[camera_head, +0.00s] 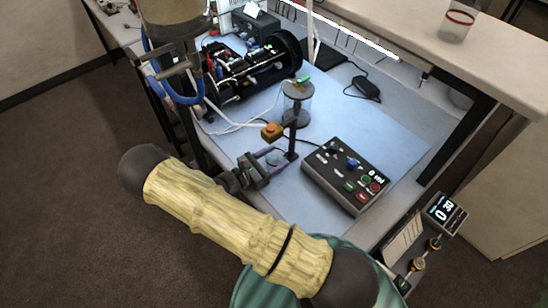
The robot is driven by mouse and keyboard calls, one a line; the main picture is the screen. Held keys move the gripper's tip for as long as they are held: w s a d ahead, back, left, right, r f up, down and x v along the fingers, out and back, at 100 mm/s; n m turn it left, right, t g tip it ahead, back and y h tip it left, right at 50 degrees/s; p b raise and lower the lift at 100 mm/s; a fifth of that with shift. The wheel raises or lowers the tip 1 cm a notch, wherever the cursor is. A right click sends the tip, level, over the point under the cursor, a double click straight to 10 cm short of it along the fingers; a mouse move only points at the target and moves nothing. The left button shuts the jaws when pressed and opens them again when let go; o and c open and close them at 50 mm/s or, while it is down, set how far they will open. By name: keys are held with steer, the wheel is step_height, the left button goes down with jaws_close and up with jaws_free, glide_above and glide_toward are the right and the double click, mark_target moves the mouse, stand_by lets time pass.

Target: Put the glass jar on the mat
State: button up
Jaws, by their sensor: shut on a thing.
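My gripper (277,158) is low over the blue mat in the middle of the view, its fingers pointing right and away from me. It is shut on a small, clear, bluish thing (274,158) that looks like the glass jar, mostly hidden by the fingers. I cannot tell whether it touches the surface below. The light-blue mat (395,125) covers much of the bench top.
A grey control box (345,175) with knobs and buttons lies right of my gripper. Black cylindrical equipment (255,62) stands at the back left. A jar with a red band (458,20) sits on the upper-right counter. The mat's right part is clear.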

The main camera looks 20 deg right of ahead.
steer(key=o, duration=0.7)
steer(key=shift+f, duration=0.1)
steer(key=o, duration=0.4)
steer(key=b+v, duration=0.3)
steer(key=v, duration=0.9)
